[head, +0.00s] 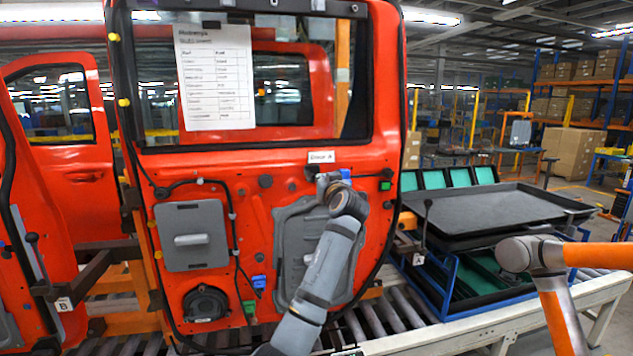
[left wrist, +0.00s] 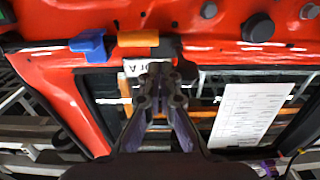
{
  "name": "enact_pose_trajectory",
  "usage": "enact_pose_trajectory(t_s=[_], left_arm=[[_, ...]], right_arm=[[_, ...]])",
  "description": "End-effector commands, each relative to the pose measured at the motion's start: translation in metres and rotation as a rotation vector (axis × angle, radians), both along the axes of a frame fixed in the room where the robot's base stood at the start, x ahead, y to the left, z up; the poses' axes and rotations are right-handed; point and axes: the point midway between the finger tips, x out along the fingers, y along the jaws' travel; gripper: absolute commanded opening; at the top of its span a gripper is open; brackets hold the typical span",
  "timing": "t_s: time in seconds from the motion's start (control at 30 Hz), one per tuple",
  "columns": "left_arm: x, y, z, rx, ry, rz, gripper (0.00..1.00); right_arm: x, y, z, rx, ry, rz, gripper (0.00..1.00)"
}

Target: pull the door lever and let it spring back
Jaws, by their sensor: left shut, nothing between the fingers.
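A red door panel (head: 255,170) stands in front of me with a white label (head: 321,157) on it. A small dark fitting (head: 311,173) sits just below the label. It seems to be the lever, partly hidden by my left gripper (head: 326,182). In the left wrist view, the shut, empty fingers (left wrist: 158,92) point at the label (left wrist: 136,68) and overlap the dark fitting (left wrist: 169,47). An orange piece (left wrist: 138,38) is beside it there. I cannot tell whether the fingers touch the lever. My right gripper is out of view.
A paper sheet (head: 214,78) hangs on the door window. A grey box (head: 190,236) and a round speaker (head: 205,304) are on the panel. Black trays (head: 490,212) stand at the right on a roller conveyor. Another red door (head: 62,140) is at the left.

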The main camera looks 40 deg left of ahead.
Motion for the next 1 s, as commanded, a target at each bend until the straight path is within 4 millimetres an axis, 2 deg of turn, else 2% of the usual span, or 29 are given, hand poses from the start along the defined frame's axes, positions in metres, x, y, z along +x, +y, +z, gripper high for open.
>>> enact_pose_trajectory(t_s=[0.33, 0.6, 1.0], left_arm=[[0.008, -0.023, -0.001, -0.001, 0.0, -0.001, 0.0], [0.008, -0.027, 0.0, -0.001, -0.001, 0.0, 0.0], [-0.021, -0.061, -0.003, -0.002, -0.002, -0.002, 0.0]], right_arm=[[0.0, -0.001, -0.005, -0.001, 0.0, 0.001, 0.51], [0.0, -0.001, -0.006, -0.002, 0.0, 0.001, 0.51], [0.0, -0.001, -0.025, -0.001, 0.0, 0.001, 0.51]])
